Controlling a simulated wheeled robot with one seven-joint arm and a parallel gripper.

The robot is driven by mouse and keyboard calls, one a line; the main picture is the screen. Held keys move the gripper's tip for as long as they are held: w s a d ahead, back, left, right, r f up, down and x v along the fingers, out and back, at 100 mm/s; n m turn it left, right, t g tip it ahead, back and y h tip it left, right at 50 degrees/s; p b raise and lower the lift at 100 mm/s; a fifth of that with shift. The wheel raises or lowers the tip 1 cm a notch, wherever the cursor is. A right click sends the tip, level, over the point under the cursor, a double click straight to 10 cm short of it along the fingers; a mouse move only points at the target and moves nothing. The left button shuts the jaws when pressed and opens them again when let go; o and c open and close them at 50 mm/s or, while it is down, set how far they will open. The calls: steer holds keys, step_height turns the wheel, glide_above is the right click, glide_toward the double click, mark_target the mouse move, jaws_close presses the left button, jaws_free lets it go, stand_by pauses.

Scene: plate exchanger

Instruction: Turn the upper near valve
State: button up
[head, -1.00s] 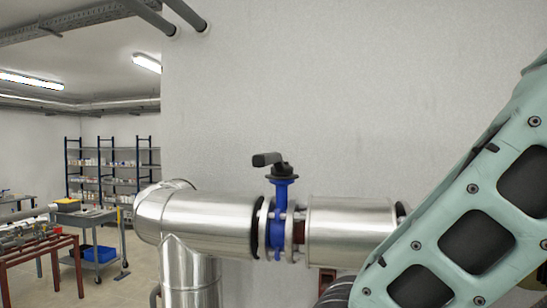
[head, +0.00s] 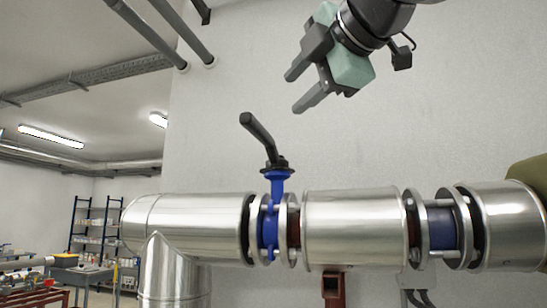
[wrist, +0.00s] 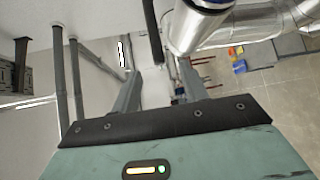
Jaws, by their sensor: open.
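The valve has a dark lever handle (head: 258,136) on a blue body (head: 271,222), set between flanges in the shiny pipe in the head view. The lever slants up and left from its hub. My gripper (head: 294,92) is open and empty, above and right of the lever, with its fingers pointing down-left. A clear gap shows between fingers and lever in the head view. In the wrist view a dark bar, which looks like the lever (wrist: 152,35), lies beyond and between the open fingers.
The silver pipe (head: 355,218) runs across the front of the pale wall (head: 430,120), with an elbow at left. A second blue section (head: 440,228) sits farther right. Shelves (head: 95,225) and a cart stand far left.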

steer(key=p, duration=0.8)
glide_toward(256, 134)
steer(key=x, duration=0.6)
steer(key=r+x, duration=0.1)
steer(key=x, duration=0.3)
steer(key=shift+w+r, duration=0.1)
jaws_close()
